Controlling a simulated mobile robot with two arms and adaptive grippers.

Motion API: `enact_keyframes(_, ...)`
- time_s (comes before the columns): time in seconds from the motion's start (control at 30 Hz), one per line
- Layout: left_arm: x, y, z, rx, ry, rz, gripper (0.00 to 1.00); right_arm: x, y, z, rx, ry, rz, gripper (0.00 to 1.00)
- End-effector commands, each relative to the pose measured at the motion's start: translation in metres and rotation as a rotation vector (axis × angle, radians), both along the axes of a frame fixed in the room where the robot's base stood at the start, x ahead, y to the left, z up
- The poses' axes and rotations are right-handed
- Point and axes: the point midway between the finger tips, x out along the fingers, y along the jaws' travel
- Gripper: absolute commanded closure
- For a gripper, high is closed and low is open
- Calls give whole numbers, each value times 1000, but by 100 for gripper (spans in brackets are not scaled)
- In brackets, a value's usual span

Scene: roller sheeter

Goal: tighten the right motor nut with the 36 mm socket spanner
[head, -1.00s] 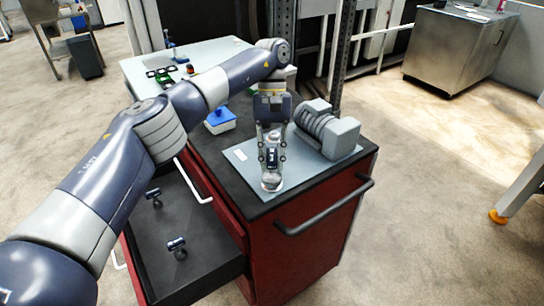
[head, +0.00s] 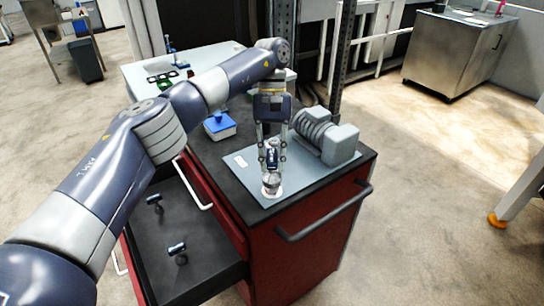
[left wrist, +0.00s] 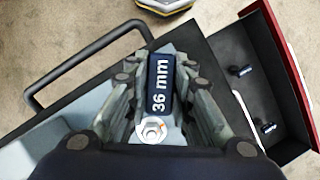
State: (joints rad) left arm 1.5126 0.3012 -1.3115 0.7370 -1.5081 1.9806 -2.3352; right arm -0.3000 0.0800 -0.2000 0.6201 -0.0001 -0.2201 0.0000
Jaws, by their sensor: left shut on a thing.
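My left gripper (head: 272,160) points down over the front of the grey plate and is shut on the 36 mm socket spanner (head: 272,158). The spanner stands about upright, its lower silver end (head: 271,183) at a round pale spot on the plate. I cannot tell how far the socket sits over the right motor nut. My right gripper is not in view.
A grey ribbed motor-like unit (head: 325,136) stands on the plate (head: 243,162) just behind right. Two more tools lie in the open drawer (head: 205,255) at left. A blue-lidded box (head: 219,124) stands behind left. A black handle (head: 325,212) runs along the cabinet's front.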

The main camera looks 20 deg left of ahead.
Motion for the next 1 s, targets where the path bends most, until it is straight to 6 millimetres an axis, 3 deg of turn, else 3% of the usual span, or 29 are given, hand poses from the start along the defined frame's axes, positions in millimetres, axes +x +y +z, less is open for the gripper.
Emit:
enact_keyframes(0.5,0,0,49,0,0,-1,100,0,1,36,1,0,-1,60)
enact_keyframes(1.0,0,0,50,0,0,-1,100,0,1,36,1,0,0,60)
